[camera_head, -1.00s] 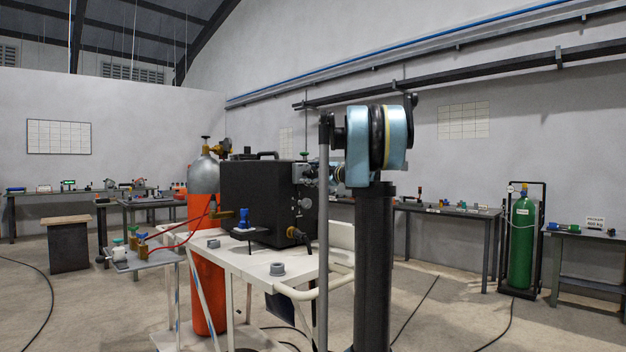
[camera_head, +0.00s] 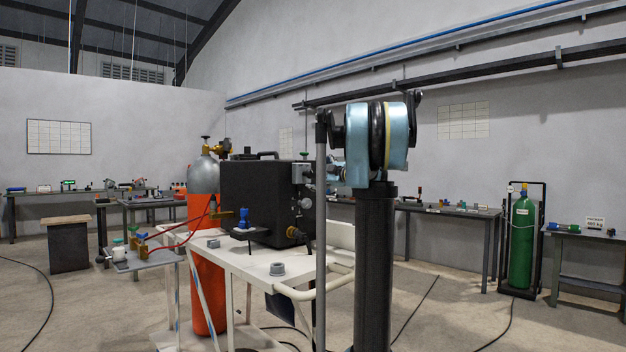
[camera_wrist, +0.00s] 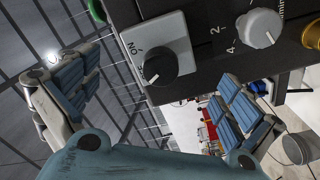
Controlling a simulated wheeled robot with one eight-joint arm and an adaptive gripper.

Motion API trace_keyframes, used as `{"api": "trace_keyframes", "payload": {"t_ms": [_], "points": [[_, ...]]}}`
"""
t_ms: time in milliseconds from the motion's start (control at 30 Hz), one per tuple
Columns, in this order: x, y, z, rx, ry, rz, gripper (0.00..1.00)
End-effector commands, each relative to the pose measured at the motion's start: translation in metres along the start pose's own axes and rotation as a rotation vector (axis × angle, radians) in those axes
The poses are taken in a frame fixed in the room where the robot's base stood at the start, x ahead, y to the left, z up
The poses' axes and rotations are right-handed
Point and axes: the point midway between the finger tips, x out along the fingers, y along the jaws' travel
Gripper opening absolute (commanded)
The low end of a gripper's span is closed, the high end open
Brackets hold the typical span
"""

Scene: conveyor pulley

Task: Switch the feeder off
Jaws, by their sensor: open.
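The feeder is a black box (camera_head: 262,200) with a top handle, standing on a white cart. In the wrist view its dark panel (camera_wrist: 205,60) runs across the top, tilted. A black rotary switch knob (camera_wrist: 160,67) sits on a grey plate there, with "ON" lettered beside it; I cannot tell for certain which mark it points to. A pale dial (camera_wrist: 260,29) with numbers is to its right. My gripper (camera_wrist: 154,84) is open and empty, its blue-padded fingers apart on either side of the switch, not visibly touching it. In the head view my arm mostly hides the gripper.
The white cart (camera_head: 240,262) has rails along its edge. An orange gas cylinder (camera_head: 205,270) with a grey top stands behind it. A side shelf (camera_head: 150,262) holds fittings and red hoses. Cables lie on the floor. Benches line the walls; open floor lies right.

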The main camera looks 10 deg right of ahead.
Motion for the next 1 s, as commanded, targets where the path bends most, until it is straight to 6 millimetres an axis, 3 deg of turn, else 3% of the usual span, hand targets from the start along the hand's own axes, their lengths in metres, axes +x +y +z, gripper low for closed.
{"api": "trace_keyframes", "payload": {"t_ms": [433,1000], "points": [[-0.035,0.0,0.001,0.0,-0.001,0.001,1.0],[-0.038,0.0,0.0,0.0,0.0,0.0,1.0]]}}
